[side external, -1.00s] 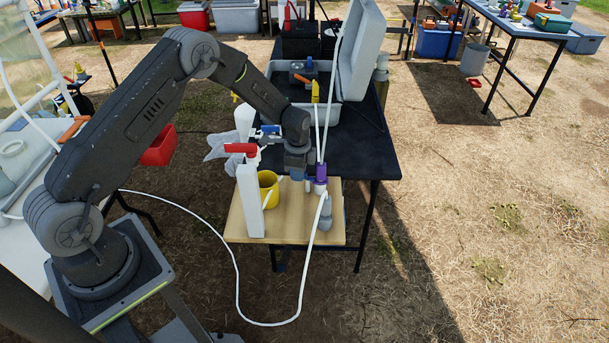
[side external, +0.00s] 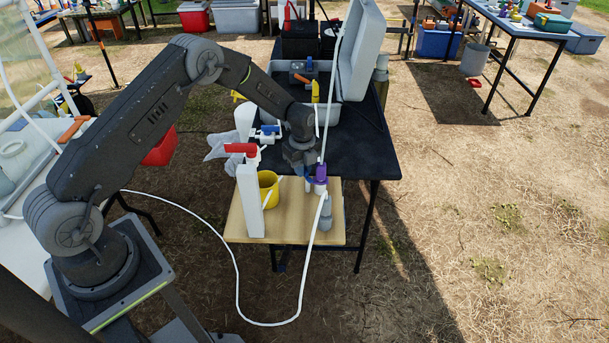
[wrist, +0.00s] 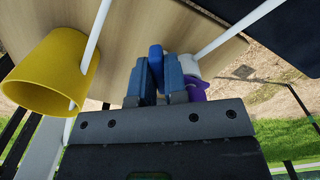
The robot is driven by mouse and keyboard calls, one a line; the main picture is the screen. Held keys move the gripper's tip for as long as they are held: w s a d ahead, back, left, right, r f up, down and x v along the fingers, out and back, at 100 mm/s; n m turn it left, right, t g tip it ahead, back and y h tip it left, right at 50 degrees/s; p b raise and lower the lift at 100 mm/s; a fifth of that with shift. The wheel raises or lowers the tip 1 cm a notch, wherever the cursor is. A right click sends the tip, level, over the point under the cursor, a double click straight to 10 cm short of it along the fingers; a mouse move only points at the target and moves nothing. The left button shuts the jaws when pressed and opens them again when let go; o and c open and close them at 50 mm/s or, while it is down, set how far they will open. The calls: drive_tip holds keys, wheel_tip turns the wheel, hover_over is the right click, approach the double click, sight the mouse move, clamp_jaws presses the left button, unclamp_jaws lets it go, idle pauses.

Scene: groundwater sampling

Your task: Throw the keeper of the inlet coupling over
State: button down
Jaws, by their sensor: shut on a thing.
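The inlet coupling appears as a purple fitting (side external: 320,186) with white tubes running up and down from it, above the wooden board. In the wrist view its purple part (wrist: 198,90) and a white part (wrist: 188,66) show just right of my fingers. A blue keeper lever (wrist: 156,62) stands between my two blue-grey fingers. My gripper (wrist: 158,82) is shut on this lever, and the fingers hide its lower part. In the side view my gripper (side external: 307,178) is beside the coupling at its left, and the lever is mostly hidden there.
A yellow bucket (side external: 268,187) stands on the wooden board (side external: 285,228), left of my gripper. An open cooler (side external: 355,55) is behind on the black table (side external: 360,150).

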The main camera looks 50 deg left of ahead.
drive_tip(key=shift+w+m, duration=0.1)
drive_tip(key=shift+m, duration=0.2)
drive_tip(key=m, duration=0.3)
drive_tip(key=w+m, duration=0.1)
drive_tip(key=m, duration=0.1)
drive_tip(key=shift+w+d+m, duration=0.1)
drive_tip(key=shift+d+m, duration=0.2)
drive_tip(key=shift+d, duration=0.1)
drive_tip(key=c, duration=1.1)
unclamp_jaws()
